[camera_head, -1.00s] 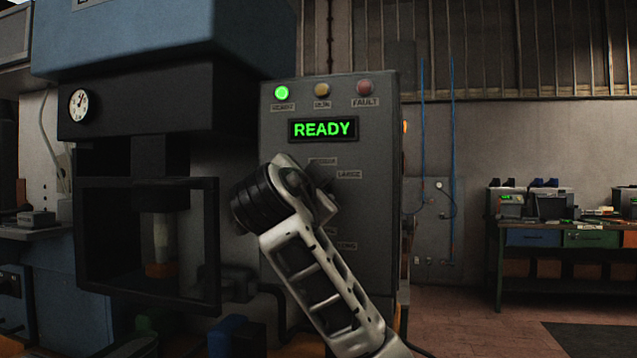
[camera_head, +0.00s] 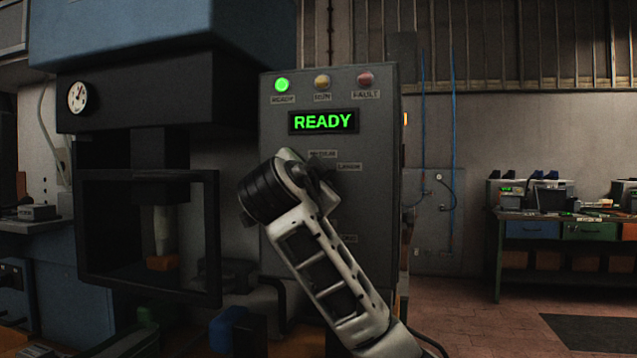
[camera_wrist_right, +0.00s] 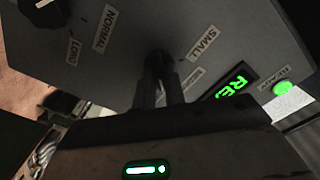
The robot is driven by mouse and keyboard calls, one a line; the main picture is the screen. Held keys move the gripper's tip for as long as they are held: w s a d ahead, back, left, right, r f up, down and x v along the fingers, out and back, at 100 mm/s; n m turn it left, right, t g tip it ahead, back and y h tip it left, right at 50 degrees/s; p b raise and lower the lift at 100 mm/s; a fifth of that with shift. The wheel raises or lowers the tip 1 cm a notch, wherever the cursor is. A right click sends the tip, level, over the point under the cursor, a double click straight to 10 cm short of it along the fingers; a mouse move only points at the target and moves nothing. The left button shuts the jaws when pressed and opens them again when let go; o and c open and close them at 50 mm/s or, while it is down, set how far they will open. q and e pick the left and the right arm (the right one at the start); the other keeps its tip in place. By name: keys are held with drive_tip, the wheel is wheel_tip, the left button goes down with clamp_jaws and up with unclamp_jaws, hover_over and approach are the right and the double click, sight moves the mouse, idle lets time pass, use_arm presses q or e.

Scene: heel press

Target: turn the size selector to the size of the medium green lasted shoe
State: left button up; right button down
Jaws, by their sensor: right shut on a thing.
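The size selector (camera_wrist_right: 158,64) is a dark knob on the grey control panel. In the right wrist view my right gripper (camera_wrist_right: 166,88) is shut on it. The SMALL label (camera_wrist_right: 203,44) and another size label (camera_wrist_right: 194,78), partly cut by shadow, lie beside the knob. In the head view the MEDIUM label (camera_head: 322,154) and LARGE label (camera_head: 349,167) show above and right of my right arm, which hides most of the knob. I cannot tell which size the pointer faces. A dark green shape (camera_head: 147,318) at the bottom left may be a shoe; its size is unclear. My left gripper is not in view.
The panel display (camera_head: 323,122) reads READY, and the green lamp (camera_head: 282,85) is lit. The press opening (camera_head: 212,235) with its dark frame stands left of the panel. A second knob (camera_wrist_right: 45,12) has NORMAL and LONG labels. A blue object (camera_head: 228,328) sits low in front.

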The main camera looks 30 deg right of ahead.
use_arm(q)
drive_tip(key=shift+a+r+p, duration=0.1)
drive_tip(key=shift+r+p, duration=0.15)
drive_tip(key=shift+p, duration=0.4)
use_arm(e)
drive_tip(key=shift+w+a+n, duration=0.1)
drive_tip(key=shift+n, duration=4.1)
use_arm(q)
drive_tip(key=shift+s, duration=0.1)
use_arm(e)
drive_tip(key=c, duration=1.5)
unclamp_jaws()
drive_tip(key=shift+o, duration=0.2)
drive_tip(key=shift+a, duration=0.1)
